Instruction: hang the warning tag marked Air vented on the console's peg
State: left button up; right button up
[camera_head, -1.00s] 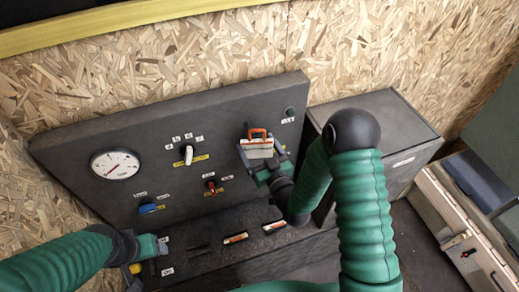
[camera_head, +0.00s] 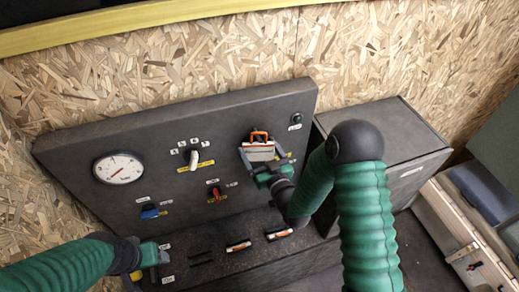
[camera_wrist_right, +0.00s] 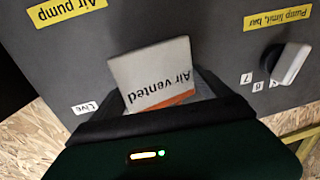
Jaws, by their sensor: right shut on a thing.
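The warning tag (camera_head: 260,152) is a pale plate with an orange loop at its top. It is in front of the upper right of the dark console panel (camera_head: 90,135). In the right wrist view the tag (camera_wrist_right: 152,75) reads "Air vented", upside down. My right gripper (camera_head: 260,165) is shut on the tag, with a finger at each side. The peg cannot be made out; the tag and gripper cover that part of the panel. I cannot tell whether the loop touches anything. My left gripper (camera_head: 152,256) is low at the console's left front; its jaw opening is unclear.
The panel carries a gauge (camera_head: 118,168), a white knob (camera_head: 193,158), a red switch (camera_head: 215,193) and a blue switch (camera_head: 149,211). Two more orange-and-white tags (camera_head: 238,246) (camera_head: 279,233) lie on the console ledge. A dark cabinet (camera_head: 385,135) stands at the right, near an open case (camera_head: 450,220).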

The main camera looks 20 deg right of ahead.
jog(key=shift+a, duration=0.2)
jog(key=o, duration=1.8)
